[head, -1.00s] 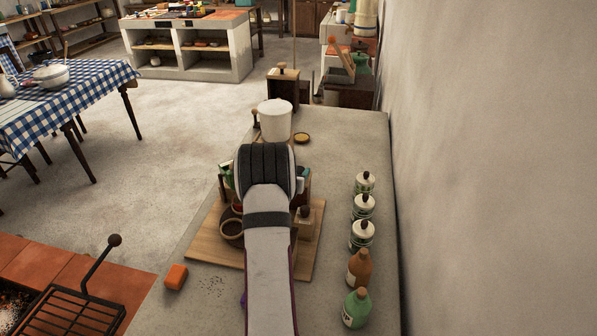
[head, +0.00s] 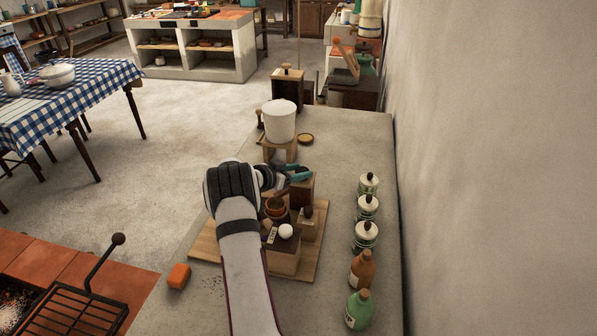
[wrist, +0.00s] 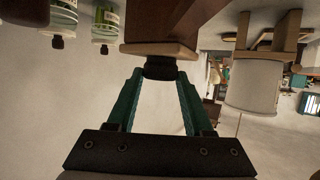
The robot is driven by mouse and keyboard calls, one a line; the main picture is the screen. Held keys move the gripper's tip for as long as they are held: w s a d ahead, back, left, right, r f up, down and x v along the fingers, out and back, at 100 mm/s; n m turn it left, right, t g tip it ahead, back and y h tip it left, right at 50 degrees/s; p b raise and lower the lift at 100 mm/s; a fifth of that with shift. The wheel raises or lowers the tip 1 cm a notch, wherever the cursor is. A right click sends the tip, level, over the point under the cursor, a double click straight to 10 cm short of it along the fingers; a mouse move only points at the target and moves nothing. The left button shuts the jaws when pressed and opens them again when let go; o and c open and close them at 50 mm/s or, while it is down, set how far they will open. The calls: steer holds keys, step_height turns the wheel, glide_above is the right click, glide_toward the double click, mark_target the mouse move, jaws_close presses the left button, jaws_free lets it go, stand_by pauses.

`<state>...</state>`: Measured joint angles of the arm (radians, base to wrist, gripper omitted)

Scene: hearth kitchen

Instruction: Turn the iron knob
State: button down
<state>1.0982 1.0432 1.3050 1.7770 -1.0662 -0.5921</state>
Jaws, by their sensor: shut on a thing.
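A dark, round iron knob (wrist: 160,68) sits on the end of a brown wooden block (wrist: 160,30) in the wrist view. My gripper (wrist: 160,78) has its teal fingers on either side of the knob and is shut on it. In the head view my gripper (head: 297,173) reaches in from the left at the far end of the wooden board, by the brown block (head: 302,191). The fingers largely hide the knob there.
The board (head: 213,245) also bears a block with a white knob (head: 286,231), one with a dark knob (head: 307,212) and a round bowl (head: 275,207). A white pot (head: 279,122) stands beyond. Several bottles and jars (head: 365,236) line the right side. An orange block (head: 179,276) lies front left.

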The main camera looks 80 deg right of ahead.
steer(key=shift+r, duration=0.1)
steer(key=shift+c, duration=1.5)
jaws_free()
steer(key=v, duration=1.5)
steer(key=shift+a, duration=0.35)
steer(key=shift+w, duration=0.1)
